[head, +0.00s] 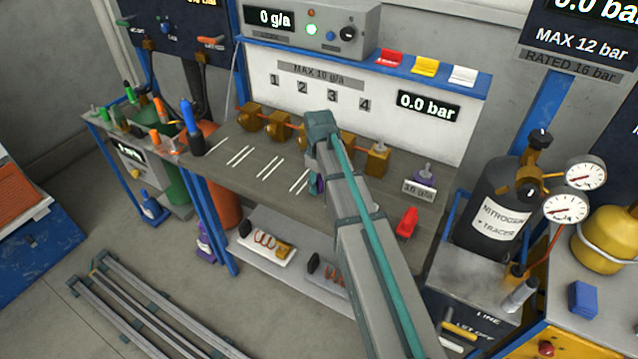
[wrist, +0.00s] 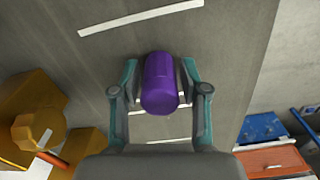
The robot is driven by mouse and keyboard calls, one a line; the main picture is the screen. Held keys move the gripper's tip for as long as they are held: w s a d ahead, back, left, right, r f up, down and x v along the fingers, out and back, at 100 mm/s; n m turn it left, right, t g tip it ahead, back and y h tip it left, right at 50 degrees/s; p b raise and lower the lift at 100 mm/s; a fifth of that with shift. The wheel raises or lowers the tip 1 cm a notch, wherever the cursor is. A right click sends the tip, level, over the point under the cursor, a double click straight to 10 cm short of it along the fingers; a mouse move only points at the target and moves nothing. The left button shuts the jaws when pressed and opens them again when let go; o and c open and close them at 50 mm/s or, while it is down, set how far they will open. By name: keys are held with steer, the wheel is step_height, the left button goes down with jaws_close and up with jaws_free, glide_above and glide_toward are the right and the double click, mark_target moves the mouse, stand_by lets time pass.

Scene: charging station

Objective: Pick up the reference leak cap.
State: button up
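A purple cylinder (wrist: 160,83) stands out between the two fingers of my gripper (wrist: 160,78) in the wrist view. It looks like a cap, but I cannot tell for sure that it is the reference leak cap. The fingers are spread on either side of it, with what looks like a thin gap at each side. In the head view, my gripper (head: 316,187) is over the grey bench top, mostly hidden by my arm, with a little purple showing there.
Brass fittings (head: 250,118) on a copper line run along the back of the bench (head: 235,165); they also show at the wrist view's left (wrist: 38,115). A red object (head: 407,222) is at the front right. A blue-capped bottle (head: 190,125) stands at the left end.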

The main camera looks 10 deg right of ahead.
steer(key=c, duration=0.5)
steer(key=shift+r, duration=0.1)
steer(key=shift+r, duration=0.75)
steer(key=s+a+r+b, duration=0.3)
steer(key=s+r+b, duration=0.1)
steer(key=s+r, duration=0.85)
steer(key=w+d+f+m, duration=0.1)
steer(key=w+f+m, duration=0.1)
steer(key=w, duration=0.1)
steer(key=w+d+f+m, duration=0.1)
steer(key=w+f+m, duration=0.1)
steer(key=w+m, duration=0.1)
steer(key=w+d+f+m, duration=0.1)
steer(key=w+f+m, duration=0.1)
steer(key=w, duration=0.1)
steer(key=shift+w+f, duration=0.1)
steer(key=shift+w, duration=0.05)
